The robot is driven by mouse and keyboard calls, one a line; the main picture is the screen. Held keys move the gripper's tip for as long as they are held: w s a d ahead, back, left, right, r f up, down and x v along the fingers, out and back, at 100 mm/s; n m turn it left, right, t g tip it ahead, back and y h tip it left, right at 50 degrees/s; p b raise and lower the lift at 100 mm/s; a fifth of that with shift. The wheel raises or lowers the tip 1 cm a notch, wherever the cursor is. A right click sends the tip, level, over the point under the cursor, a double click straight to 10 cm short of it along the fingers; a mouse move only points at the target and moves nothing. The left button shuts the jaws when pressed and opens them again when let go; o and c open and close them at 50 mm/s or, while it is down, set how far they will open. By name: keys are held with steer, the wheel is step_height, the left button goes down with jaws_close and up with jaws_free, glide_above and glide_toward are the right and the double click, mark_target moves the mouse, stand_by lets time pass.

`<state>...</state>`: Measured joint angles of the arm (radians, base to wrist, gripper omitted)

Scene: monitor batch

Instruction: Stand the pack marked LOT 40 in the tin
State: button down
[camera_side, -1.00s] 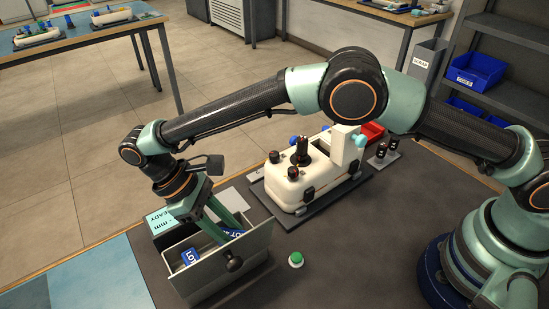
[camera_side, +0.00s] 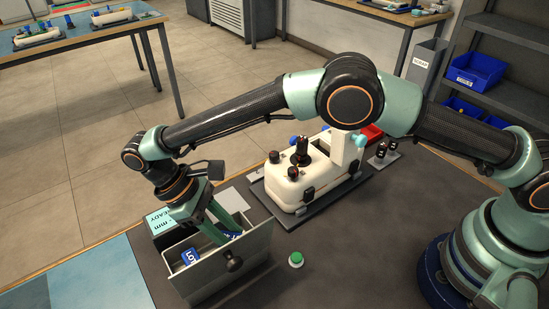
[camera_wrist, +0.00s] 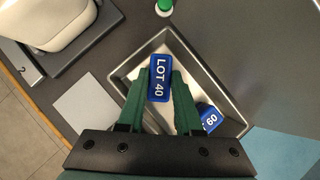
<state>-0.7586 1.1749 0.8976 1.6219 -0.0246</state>
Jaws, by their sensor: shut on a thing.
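The blue pack marked LOT 40 (camera_wrist: 160,78) is between the two green fingers of my gripper (camera_wrist: 162,88) in the wrist view, its label facing the camera. In the side view my gripper (camera_side: 232,234) reaches down into an open grey metal box (camera_side: 238,248), the tin-like container here. The held pack is mostly hidden there behind the box's front panel. I cannot tell whether it touches the floor. Another blue pack, ending in 60 (camera_wrist: 209,118), lies in the box's lower right corner in the wrist view; it also shows in the side view (camera_side: 190,257).
A black knob (camera_side: 233,264) sticks out from the box's tall panel. A green button (camera_side: 296,259) stands to its right. A white machine (camera_side: 290,185) stands behind. A box marked READY (camera_side: 160,219) adjoins at the back left. The grey table front is clear.

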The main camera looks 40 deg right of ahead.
steer(key=shift+f, duration=0.1)
steer(key=c, duration=0.5)
jaws_free()
steer(key=v, duration=0.7)
